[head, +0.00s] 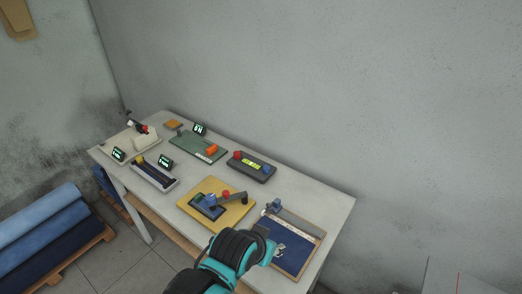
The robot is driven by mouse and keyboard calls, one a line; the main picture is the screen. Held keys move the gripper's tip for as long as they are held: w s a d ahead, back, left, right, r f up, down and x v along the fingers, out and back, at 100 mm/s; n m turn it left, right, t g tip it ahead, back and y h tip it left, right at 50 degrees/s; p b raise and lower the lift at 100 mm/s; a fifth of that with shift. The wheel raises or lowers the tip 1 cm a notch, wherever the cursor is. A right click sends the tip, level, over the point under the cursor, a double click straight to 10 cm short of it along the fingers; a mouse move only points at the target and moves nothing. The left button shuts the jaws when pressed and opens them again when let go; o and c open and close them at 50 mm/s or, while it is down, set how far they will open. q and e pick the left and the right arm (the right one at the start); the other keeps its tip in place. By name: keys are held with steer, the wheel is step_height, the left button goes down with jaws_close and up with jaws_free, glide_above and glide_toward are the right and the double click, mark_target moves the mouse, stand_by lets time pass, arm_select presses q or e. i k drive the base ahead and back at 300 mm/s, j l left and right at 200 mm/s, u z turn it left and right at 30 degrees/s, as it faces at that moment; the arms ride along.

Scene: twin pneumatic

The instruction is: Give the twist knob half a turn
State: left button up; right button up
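Several small devices with knobs and levers stand on the table, and I cannot tell which part is the twist knob. The yellow board (239,214) carries a blue cylindrical piece (210,199), a red knob (226,195) and a dark lever (238,197). A green board (187,143) carries an orange piece (211,150). A dark box (262,174) has a red knob (238,155) and a lit yellow panel. One teal and black arm of mine, seemingly the left, reaches up from the bottom edge to the table's front. Its fingers are not clearly visible; no other arm shows.
A blue panel in a wooden frame (295,262) with a blue block (276,204) lies near the arm. A slider device (154,174) and a cream device (132,140) stand at left. The wall is close behind the table (334,206). Blue rolls (45,225) lie on a pallet at left.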

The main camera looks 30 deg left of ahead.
mark_target(211, 199)
steer(key=u, duration=1.35)
